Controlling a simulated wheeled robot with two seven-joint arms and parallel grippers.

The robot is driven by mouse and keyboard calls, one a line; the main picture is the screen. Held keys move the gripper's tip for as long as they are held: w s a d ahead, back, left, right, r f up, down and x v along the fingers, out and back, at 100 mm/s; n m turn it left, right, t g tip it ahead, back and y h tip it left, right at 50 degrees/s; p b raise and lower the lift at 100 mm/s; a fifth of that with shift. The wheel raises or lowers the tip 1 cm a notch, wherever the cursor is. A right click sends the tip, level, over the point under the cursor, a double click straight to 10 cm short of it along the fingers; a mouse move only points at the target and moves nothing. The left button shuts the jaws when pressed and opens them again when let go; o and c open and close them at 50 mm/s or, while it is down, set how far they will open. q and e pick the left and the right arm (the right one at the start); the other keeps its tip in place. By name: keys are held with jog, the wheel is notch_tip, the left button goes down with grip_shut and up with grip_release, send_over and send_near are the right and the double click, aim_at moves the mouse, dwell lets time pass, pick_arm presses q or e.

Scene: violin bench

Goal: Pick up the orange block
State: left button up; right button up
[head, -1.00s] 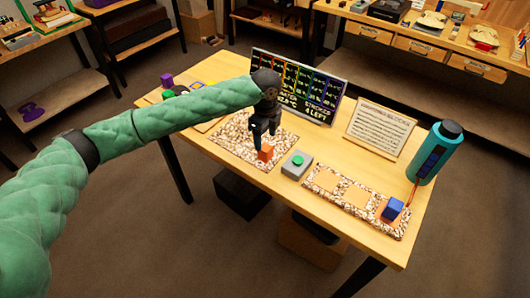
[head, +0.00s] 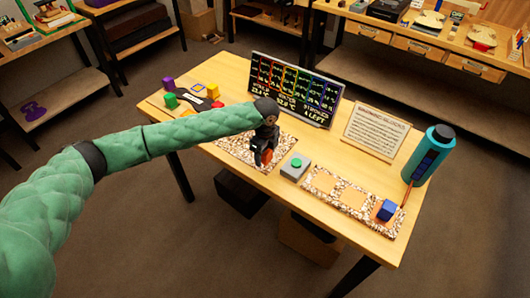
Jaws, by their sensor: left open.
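The orange block (head: 267,155) sits on the speckled mat (head: 231,150) near the middle of the table, partly hidden by my gripper. My left gripper (head: 262,157) points down at the block, with its dark fingers low around or just in front of it. The jaws are open. I cannot tell whether a finger touches the block. My right gripper is not in view.
A grey box with a green button (head: 295,166) stands just right of the mat. A blue block (head: 387,209) sits on a second speckled mat (head: 334,187). A display board (head: 292,90), a text stand (head: 375,130) and a teal cylinder (head: 430,155) stand behind. Coloured blocks lie left.

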pick_arm(q)
jog(key=shift+f, duration=0.2)
jog(key=c, duration=1.1)
jog(key=shift+o, duration=0.2)
